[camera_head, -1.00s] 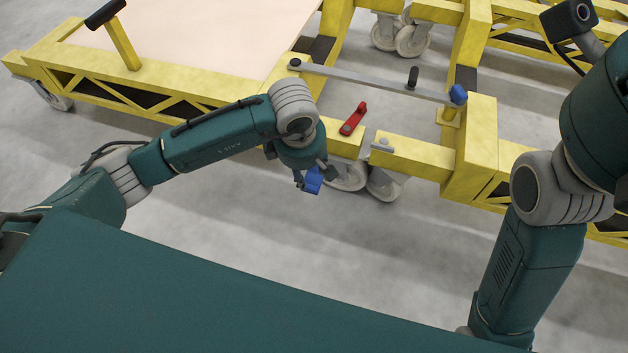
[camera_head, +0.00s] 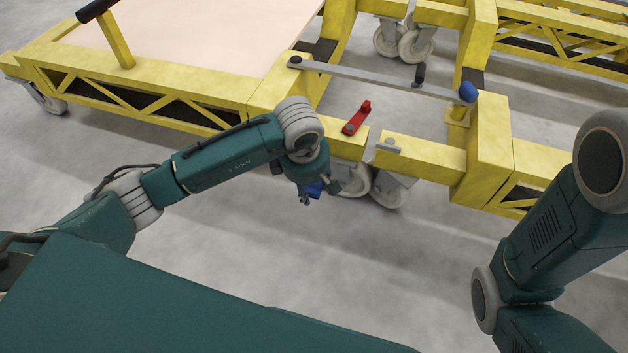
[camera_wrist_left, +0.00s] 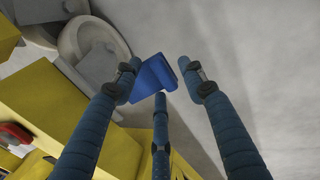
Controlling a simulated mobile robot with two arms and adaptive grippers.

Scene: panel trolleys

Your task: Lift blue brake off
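The blue brake (camera_head: 314,189) is a small blue pedal beside a caster wheel (camera_head: 352,180) under the yellow trolley's near corner. My left gripper (camera_head: 319,194) points down over it and hides part of it. In the left wrist view the blue brake (camera_wrist_left: 153,76) lies between and just beyond the spread fingertips of my left gripper (camera_wrist_left: 158,80). The fingers are open, with one on either side and one below. Whether any fingertip touches the brake I cannot tell. My right arm is at the right edge, and its gripper is out of view.
The yellow trolley frame (camera_head: 430,157) stands close beyond my left gripper. It carries a red lever (camera_head: 357,118) and a grey bar (camera_head: 385,80) with a blue end knob (camera_head: 468,93). More casters (camera_head: 415,45) stand behind. Bare grey floor lies in front of the trolley.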

